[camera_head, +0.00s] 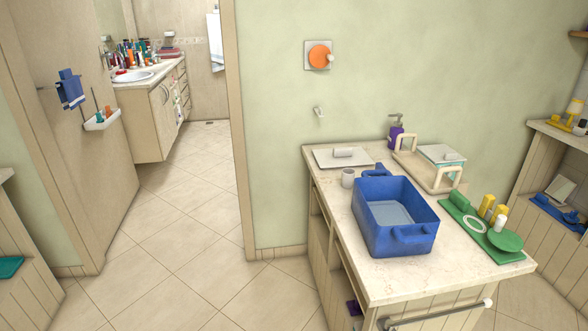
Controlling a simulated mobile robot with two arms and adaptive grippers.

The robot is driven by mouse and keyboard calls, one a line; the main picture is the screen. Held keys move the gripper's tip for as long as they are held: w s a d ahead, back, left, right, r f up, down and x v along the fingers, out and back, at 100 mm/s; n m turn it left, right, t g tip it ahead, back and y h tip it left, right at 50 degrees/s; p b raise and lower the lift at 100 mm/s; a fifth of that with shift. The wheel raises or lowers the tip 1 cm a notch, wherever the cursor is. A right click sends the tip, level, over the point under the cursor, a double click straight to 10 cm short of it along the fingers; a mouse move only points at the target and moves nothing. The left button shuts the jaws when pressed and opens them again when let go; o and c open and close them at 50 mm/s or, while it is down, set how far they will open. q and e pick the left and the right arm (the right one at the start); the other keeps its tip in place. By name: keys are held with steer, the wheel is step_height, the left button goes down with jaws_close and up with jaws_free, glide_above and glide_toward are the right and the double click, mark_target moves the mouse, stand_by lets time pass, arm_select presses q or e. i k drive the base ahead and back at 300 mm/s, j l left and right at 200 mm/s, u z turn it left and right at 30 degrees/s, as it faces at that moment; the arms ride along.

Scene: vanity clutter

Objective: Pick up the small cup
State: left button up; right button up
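Neither of my grippers shows in the head view.
Behind the cup lies a flat pale board (330,160) with a small roll. A purple bottle (395,137), a beige tray (458,183) and a green mat (474,222) with several items crowd the back and right. The tiled floor (200,250) to the left is clear.

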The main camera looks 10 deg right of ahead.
mark_target(348, 179)
steer(key=i+j+u, duration=0.3)
steer(key=i, duration=0.45)
steer(key=i+u, duration=0.3)
steer(key=i, duration=0.45)
steer(key=i+j+z, duration=0.1)
steer(key=i+z, duration=0.3)
steer(key=i+j+z, duration=0.15)
steer(key=z, duration=0.2)
steer(key=i+j+z, duration=0.65)
steer(key=z, duration=0.15)
